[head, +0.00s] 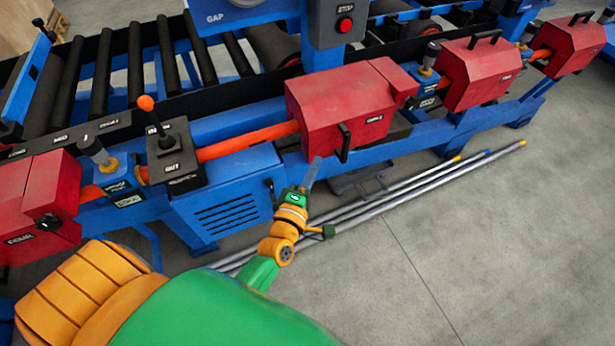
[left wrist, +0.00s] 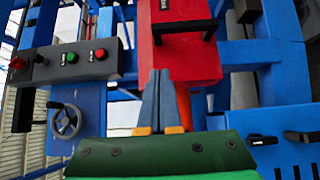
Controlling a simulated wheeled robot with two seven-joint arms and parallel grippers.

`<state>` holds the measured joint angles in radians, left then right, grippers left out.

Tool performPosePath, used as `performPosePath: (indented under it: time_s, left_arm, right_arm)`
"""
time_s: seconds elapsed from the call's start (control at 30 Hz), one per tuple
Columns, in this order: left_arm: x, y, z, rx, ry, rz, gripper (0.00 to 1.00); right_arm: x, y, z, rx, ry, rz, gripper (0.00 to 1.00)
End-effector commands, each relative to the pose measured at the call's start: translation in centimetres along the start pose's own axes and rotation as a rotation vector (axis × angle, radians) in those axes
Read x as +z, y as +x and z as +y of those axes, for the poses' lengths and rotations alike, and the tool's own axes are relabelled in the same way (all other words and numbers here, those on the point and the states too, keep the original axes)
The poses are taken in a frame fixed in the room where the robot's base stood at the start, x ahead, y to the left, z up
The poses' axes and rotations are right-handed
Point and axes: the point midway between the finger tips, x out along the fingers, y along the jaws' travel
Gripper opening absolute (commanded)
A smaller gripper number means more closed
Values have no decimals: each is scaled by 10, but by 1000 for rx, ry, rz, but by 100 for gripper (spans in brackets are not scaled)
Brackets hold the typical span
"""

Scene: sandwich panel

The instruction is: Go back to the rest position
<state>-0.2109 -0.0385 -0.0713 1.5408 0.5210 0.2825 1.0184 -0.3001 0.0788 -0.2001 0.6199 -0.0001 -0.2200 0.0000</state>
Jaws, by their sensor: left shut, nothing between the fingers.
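My left gripper (head: 315,165) reaches out from my green and orange arm, in front of the blue machine frame (head: 225,190). It appears just below the middle red cover (head: 340,100) in the head view. In the left wrist view the gripper's grey fingers (left wrist: 159,75) lie together, shut and empty. They overlap the lower part of a red box (left wrist: 180,50) there; whether they touch it I cannot tell. My right gripper is in neither view.
A lever box with an orange knob (head: 146,102) stands left of the middle cover. More red covers (head: 480,70) line the machine. Long metal rods (head: 420,185) lie on the floor along its front. The grey floor (head: 500,260) at lower right is clear. A handwheel (left wrist: 65,121) shows left.

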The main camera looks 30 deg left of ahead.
Motion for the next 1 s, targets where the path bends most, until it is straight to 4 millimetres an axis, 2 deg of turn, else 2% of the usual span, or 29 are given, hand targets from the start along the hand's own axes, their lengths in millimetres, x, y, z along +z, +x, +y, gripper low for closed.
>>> performPosePath:
  time_s: [0.1, 0.2, 0.37, 0.43, 0.47, 0.57, 0.6, 0.67, 0.7, 0.77, 0.8, 0.9, 1.0]
  left_arm:
    - [0, -21, -1, -2, 1, 0, 0]
    - [0, -32, 0, -1, 1, 0, 0]
    - [0, -36, 0, -2, 4, -1, 0]
    - [4, -38, -14, -40, 51, -19, 0]
    - [7, -40, -28, -76, 99, -38, 0]
    - [21, -66, -105, -285, 372, -171, 0]
    - [24, -85, -143, -386, 514, -255, 0]
    - [25, -122, -197, -530, 723, -404, 0]
    - [22, -151, -229, -618, 854, -514, 0]
    - [12, -198, -269, -735, 1033, -689, 0]
    - [4, -229, -289, -800, 1135, -808, 0]
    - [-19, -295, -321, -915, 1326, -1075, 0]
    - [-37, -339, -333, -974, 1427, -1261, 0]
  right_arm:
    - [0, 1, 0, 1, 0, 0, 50]
    - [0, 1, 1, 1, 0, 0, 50]
    - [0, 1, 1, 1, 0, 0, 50]
    - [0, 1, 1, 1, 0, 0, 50]
    - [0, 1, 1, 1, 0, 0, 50]
    - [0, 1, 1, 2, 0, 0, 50]
    - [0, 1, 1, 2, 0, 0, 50]
    - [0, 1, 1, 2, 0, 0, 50]
    - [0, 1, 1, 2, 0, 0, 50]
    - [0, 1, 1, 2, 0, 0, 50]
    - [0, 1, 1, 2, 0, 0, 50]
    - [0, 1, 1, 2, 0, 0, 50]
    - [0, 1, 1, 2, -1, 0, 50]
